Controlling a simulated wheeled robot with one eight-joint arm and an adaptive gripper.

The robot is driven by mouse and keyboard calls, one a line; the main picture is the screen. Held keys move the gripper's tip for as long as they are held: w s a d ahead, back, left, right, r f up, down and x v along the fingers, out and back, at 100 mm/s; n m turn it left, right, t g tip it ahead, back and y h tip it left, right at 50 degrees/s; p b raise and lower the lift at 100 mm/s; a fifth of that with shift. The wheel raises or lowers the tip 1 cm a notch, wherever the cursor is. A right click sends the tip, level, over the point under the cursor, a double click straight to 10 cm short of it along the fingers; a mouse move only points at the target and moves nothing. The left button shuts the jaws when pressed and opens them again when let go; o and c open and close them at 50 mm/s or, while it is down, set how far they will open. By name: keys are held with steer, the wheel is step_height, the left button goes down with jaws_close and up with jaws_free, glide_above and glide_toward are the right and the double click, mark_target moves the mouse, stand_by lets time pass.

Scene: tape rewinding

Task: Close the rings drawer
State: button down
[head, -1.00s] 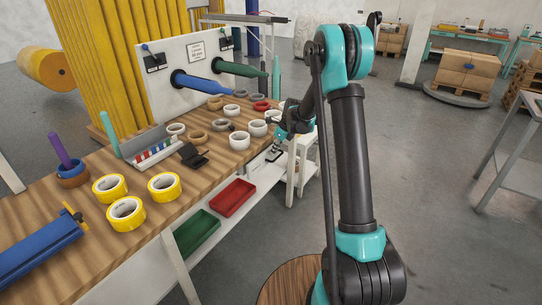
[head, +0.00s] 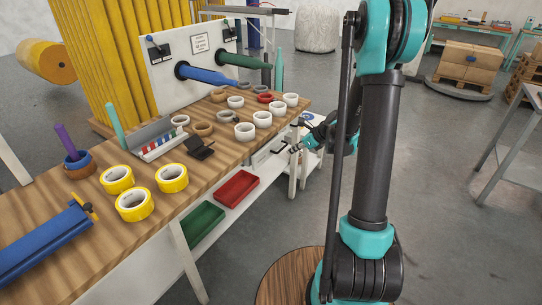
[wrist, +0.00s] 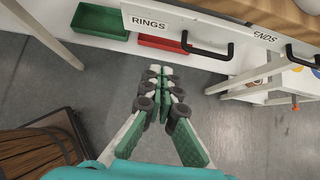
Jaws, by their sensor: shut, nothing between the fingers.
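The white rings drawer front (wrist: 180,24), marked RINGS, shows at the top of the wrist view with a black bar handle (wrist: 207,48). I cannot tell for sure how far it stands out from the table. In the head view the drawer's side of the table is small and partly hidden by my arm. My gripper (wrist: 159,68) is shut and empty, its fingertips in front of and to the left of the handle, apart from it. It also shows in the head view (head: 296,148), off the table's right side.
A second drawer (wrist: 275,40), marked ENDS, sits right of the rings drawer. Green (head: 202,222) and red (head: 237,188) trays lie on the lower shelf. The wooden tabletop (head: 225,160) holds white rings and yellow tape rolls. Grey floor in front is open.

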glide_toward(265, 158)
steer(key=x, duration=0.5)
steer(key=shift+s+d+f, duration=0.1)
steer(key=shift+d+f, duration=0.05)
steer(key=shift+f, duration=0.3)
steer(key=shift+w+a, duration=0.25)
steer(key=shift+a, duration=0.1)
